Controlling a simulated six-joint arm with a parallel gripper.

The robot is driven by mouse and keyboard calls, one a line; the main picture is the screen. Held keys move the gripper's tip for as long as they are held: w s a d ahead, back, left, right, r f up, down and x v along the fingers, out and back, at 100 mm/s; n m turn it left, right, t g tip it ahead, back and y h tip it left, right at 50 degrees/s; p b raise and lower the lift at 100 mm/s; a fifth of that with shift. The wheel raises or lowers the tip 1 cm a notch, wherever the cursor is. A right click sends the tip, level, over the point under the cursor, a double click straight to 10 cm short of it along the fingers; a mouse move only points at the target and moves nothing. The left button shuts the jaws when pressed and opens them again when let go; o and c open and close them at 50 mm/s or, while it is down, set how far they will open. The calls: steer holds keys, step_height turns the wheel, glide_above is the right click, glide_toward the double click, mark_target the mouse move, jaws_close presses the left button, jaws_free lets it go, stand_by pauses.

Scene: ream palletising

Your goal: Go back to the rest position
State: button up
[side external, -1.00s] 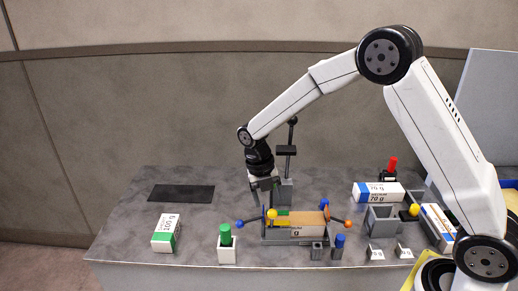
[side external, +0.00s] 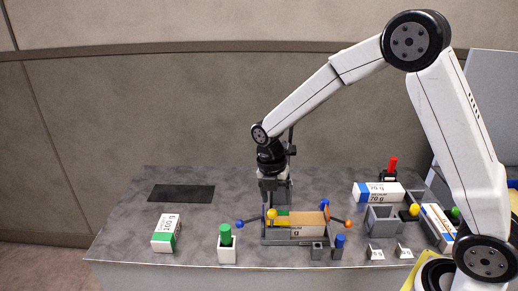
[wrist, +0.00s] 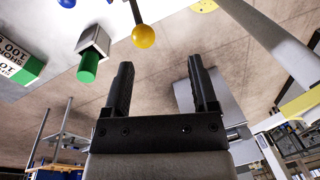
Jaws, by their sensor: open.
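My gripper (side external: 273,192) hangs above the back of the grey fixture (side external: 268,241) in the side view. In the wrist view my gripper (wrist: 163,75) shows its two dark fingers apart with nothing between them. The fixture holds a tan ream (side external: 308,230), with a yellow ball (side external: 272,214) and blue and orange ball-ended levers around it. In the side view I cannot see the fingertips clearly against the fixture and the post behind.
A green peg stands in a white holder (side external: 227,254). A white and green ream (side external: 164,233) lies at left, near a dark mat (side external: 181,194). A blue and white ream (side external: 378,192), a grey open box (side external: 381,220) and a red-topped part (side external: 391,168) are at right.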

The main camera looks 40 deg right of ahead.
steer(key=s+d+m+t, duration=0.1)
steer(key=s+m, duration=0.5)
steer(key=m, duration=0.6)
steer(key=s+r+m+t, duration=0.1)
steer(key=s+m+t, duration=0.2)
steer(key=s+m, duration=0.4)
steer(key=m, duration=0.4)
steer(key=shift+s+d+r+m+y, duration=0.2)
steer(key=shift+d+r+m+y, duration=0.1)
steer(key=shift+d+m, duration=0.1)
